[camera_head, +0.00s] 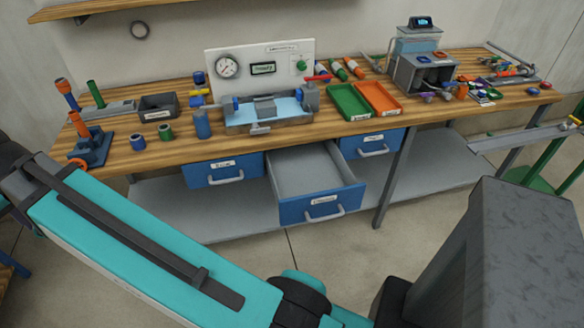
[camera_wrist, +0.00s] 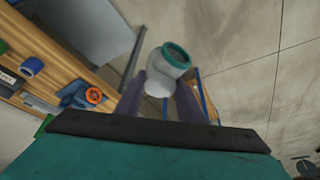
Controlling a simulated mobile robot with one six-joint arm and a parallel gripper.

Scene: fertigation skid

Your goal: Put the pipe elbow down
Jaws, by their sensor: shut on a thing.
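The pipe elbow (camera_wrist: 168,65) is whitish grey with a teal ring around its open end. In the wrist view it sits between the two dark fingers of my gripper (camera_wrist: 161,86), which is shut on it. The elbow's open end points up and to the right in that view. Nothing shows directly beneath it but floor and the side of the bench, so it is held in the air. In the head view neither my gripper nor the elbow can be made out.
The wooden workbench (camera_head: 180,148) carries a gauge panel (camera_head: 262,70), a dark bin (camera_head: 158,107), a green tray (camera_head: 347,103) and an orange tray (camera_head: 378,98). A blue-fronted drawer (camera_head: 322,205) stands open and looks empty. A blue vise-like fixture (camera_head: 90,148) is at the bench's left end.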

